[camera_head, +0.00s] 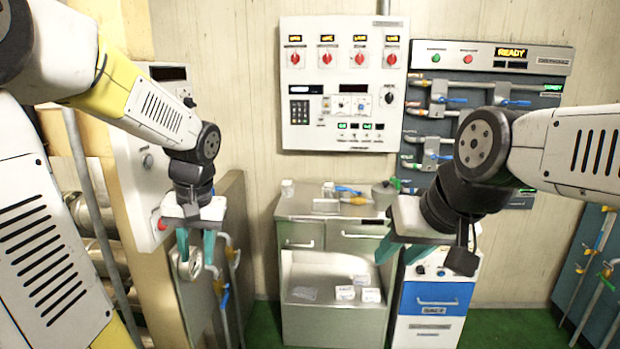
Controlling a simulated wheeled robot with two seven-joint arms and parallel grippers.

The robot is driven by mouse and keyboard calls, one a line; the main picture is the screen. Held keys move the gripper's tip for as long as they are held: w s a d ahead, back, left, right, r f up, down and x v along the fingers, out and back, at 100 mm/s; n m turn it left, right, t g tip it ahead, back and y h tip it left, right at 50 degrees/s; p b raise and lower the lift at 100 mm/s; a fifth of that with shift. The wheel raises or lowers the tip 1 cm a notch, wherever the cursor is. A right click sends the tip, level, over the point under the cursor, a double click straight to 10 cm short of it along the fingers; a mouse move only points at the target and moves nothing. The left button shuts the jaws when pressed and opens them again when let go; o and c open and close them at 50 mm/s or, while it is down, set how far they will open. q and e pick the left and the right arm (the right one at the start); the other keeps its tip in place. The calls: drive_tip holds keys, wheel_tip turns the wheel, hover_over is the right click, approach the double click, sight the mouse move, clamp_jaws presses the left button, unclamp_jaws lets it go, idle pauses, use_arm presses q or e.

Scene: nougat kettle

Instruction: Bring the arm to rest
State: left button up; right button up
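My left gripper (196,256) hangs at the left with its two teal fingers apart. Its fingers point down and nothing shows between them except a round gauge-like part (190,268) behind. My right gripper (397,256) hangs right of the middle, in front of the cabinets. Its teal fingers look spread, with nothing seen held. My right arm comes in from the right edge and my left arm from the upper left.
A grey-green cabinet (298,236) with small items on top stands at the middle. A blue-and-white drawer unit (437,293) stands beside it. A control panel (340,85) and a pipe board (490,65) reading READY hang on the wall. Green floor (525,328) shows at the right.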

use_arm(q)
drive_tip(key=s+d+r+m+t+h, duration=0.1)
drive_tip(key=s+d+r+t+h, duration=0.3)
drive_tip(key=s+d+r, duration=0.3)
drive_tip(key=s+d, duration=0.2)
drive_tip(key=s, duration=0.1)
drive_tip(key=shift+s+r+m+t, duration=0.2)
drive_tip(key=shift+s+m+t, duration=0.1)
drive_tip(key=shift+s+t, duration=0.1)
